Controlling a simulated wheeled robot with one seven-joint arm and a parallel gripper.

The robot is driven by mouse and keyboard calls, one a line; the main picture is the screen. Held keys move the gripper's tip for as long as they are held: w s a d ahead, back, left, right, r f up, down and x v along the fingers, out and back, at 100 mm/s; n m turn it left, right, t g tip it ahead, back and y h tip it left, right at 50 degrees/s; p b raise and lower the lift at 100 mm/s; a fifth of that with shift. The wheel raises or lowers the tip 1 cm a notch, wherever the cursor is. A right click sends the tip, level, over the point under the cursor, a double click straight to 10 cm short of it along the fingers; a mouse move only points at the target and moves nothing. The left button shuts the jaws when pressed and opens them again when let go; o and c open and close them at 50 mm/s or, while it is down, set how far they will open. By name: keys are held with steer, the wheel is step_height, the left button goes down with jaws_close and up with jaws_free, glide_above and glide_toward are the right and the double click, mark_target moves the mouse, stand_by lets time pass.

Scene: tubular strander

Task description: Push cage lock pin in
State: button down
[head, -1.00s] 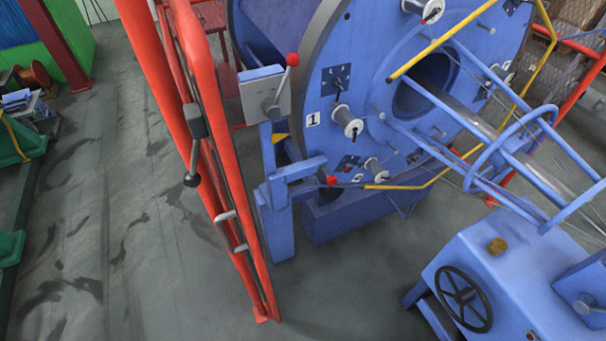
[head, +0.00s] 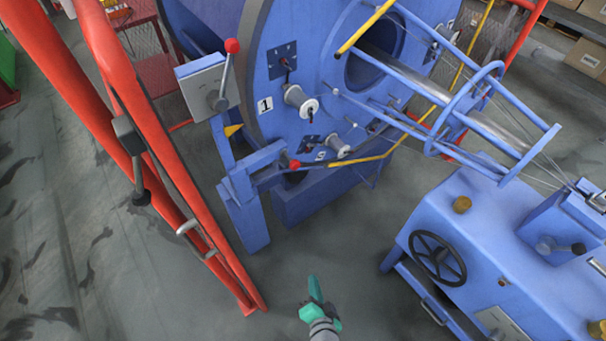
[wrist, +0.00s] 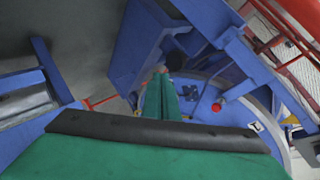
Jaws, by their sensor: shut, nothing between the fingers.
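The cage lock pin shows as a red knob (head: 294,164) at the end of a blue bracket (head: 262,167), beside the lower rim of the large blue cage disc (head: 300,60). In the wrist view the red knob (wrist: 217,107) is right of my fingers, in front of the disc face. How deep the pin sits cannot be told. My gripper (head: 314,283), with green fingers, is low in the head view, below the knob and well apart from it. In the wrist view its fingers (wrist: 161,80) are together and empty.
A grey box with a red-balled lever (head: 232,46) stands above the bracket. Red gate rails (head: 160,150) rise at left. A blue machine with a black handwheel (head: 438,259) is at right. Open floor (head: 290,255) lies around my gripper.

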steer(key=w+m+y, duration=0.1)
steer(key=w+y, duration=0.1)
steer(key=w, duration=0.5)
steer(key=t+y, duration=0.3)
steer(key=y, duration=0.4)
glide_toward(297, 167)
steer(key=shift+m, duration=0.4)
steer(key=x, duration=0.6)
steer(key=shift+w+a, duration=0.15)
steer(key=shift+w, duration=0.05)
